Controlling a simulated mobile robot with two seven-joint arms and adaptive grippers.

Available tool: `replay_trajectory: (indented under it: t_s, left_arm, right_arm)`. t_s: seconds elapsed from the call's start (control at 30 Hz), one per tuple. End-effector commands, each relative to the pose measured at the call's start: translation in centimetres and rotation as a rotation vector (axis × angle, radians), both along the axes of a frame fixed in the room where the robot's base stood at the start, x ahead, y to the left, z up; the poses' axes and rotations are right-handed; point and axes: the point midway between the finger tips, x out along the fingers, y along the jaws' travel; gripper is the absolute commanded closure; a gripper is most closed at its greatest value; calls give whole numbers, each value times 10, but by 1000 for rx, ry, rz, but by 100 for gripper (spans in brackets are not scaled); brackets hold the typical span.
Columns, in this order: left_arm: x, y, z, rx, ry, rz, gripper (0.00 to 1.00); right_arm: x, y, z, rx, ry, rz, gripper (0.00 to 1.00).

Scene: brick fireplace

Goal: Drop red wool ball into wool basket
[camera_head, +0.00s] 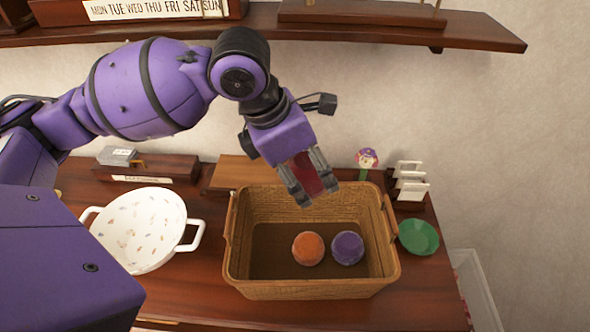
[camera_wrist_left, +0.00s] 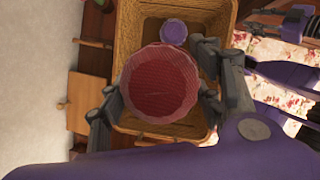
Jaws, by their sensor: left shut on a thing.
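My left gripper (camera_head: 318,190) is shut on the red wool ball (camera_head: 306,172), above the back part of the wool basket (camera_head: 315,289). In the left wrist view the red wool ball (camera_wrist_left: 160,84) sits between the fingers of the left gripper (camera_wrist_left: 163,98) and covers part of the basket (camera_wrist_left: 127,35). An orange ball (camera_head: 308,248) and a purple ball (camera_head: 347,247) lie side by side in the basket. The purple ball (camera_wrist_left: 174,31) also shows in the left wrist view. My right gripper is in neither view.
A white bowl with handles (camera_head: 140,228) stands left of the basket. A green bowl (camera_head: 418,237) and a white rack (camera_head: 410,181) are on the right. A wooden board (camera_head: 245,172) lies behind the basket. A shelf (camera_head: 400,32) hangs above.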

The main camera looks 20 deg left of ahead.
Motion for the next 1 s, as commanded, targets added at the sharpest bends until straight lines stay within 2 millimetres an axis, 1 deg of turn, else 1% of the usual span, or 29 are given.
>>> replay_trajectory:
  t_s: [0.17, 0.43, 0.5, 0.6, 0.73, 0.93, 0.97, 1.0]
  left_arm:
    - [0, 0, -10, 0, 3, -14, 66]
    - [0, 0, -43, -1, 9, -12, 66]
    - [0, 0, -52, 0, 10, -11, 66]
    - [0, 1, -59, 0, 6, -12, 66]
    - [0, 1, -61, 0, 1, -11, 66]
    - [0, 1, -59, 0, -2, -10, 66]
    - [0, 1, -59, 0, -2, -10, 38]
    - [0, 1, -59, 0, -2, -10, 33]
  right_arm:
    - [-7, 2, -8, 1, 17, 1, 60]
    - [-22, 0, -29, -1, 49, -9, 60]
    - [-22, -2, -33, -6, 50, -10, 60]
    - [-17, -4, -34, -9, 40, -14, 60]
    - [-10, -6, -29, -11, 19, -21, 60]
    - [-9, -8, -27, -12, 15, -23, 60]
    - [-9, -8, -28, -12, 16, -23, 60]
    - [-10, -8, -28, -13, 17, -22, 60]
